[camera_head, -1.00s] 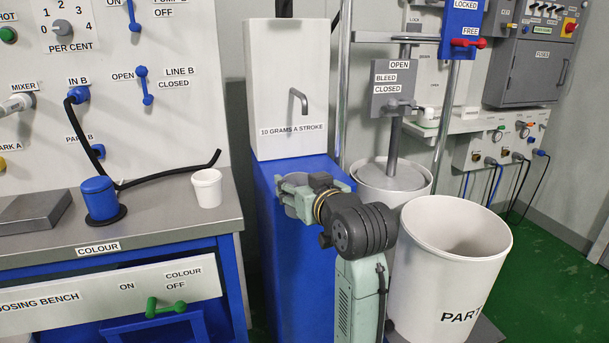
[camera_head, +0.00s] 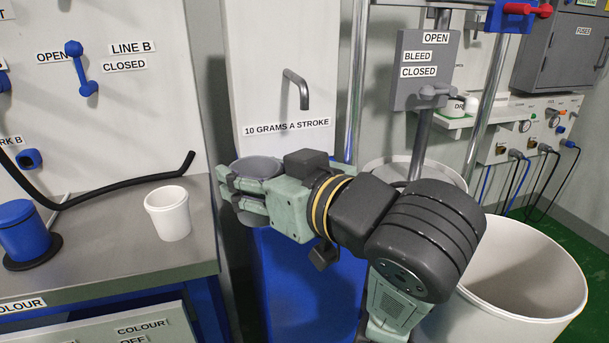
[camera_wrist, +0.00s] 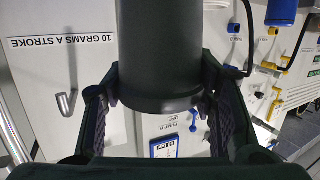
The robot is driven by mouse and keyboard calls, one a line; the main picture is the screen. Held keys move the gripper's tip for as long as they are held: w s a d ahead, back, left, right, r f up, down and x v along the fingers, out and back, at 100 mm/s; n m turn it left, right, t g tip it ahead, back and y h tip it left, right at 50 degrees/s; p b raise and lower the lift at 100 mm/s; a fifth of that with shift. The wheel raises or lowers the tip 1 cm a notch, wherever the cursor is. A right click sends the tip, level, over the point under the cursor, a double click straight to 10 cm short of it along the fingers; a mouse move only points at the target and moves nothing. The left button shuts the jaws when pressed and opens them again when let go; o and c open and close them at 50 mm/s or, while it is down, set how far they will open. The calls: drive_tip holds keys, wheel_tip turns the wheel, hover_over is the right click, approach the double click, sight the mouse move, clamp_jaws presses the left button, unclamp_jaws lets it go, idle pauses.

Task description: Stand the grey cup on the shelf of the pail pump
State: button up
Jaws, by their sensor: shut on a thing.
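The grey cup (camera_head: 257,166) is in my gripper (camera_head: 240,192) in the head view, its round grey end facing up and looking about level. In the wrist view the cup (camera_wrist: 160,55) is a dark grey cylinder between the two fingers of my gripper (camera_wrist: 160,97). A white column (camera_head: 285,112) labelled "10 GRAMS A STROKE" has a hooked grey spout (camera_head: 296,88); the spout also shows in the wrist view (camera_wrist: 66,102). My gripper and the cup are in front of this column, below the spout and left of it. I cannot make out a shelf marked as the pail pump's.
A blue stand (camera_head: 300,275) is under the column. A white cup (camera_head: 168,214) and a blue pot (camera_head: 22,232) stand on the bench at left. A large white drum (camera_head: 525,270) is at right. A grey "BLEED" panel (camera_head: 425,70) and metal posts stand behind my arm.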

sight(270, 159)
drive_tip(key=w+p, duration=0.1)
drive_tip(key=p, duration=0.1)
drive_tip(key=w+d+p, duration=0.1)
drive_tip(key=shift+w+d+r, duration=0.1)
drive_tip(key=shift+w+r, duration=0.15)
drive_tip(key=shift+w, duration=0.1)
drive_tip(key=shift+w+d+r+p, duration=0.1)
drive_tip(key=shift+w+p, duration=0.2)
drive_tip(key=shift+p, duration=0.7)
drive_tip(key=w+d+f+p, duration=0.1)
drive_tip(key=w+p, duration=0.1)
drive_tip(key=w, duration=0.1)
drive_tip(key=w+d+f+p, duration=0.2)
drive_tip(key=w, duration=0.2)
drive_tip(key=w+d+f+p, duration=0.1)
drive_tip(key=w+p, duration=0.1)
drive_tip(key=w, duration=0.2)
drive_tip(key=shift+w+d+f, duration=0.2)
drive_tip(key=shift+d+f, duration=0.05)
drive_tip(key=shift+d, duration=0.15)
drive_tip(key=shift+f, duration=0.55)
drive_tip(key=shift+f, duration=0.35)
drive_tip(key=o, duration=1.1)
drive_tip(key=shift+r, duration=0.1)
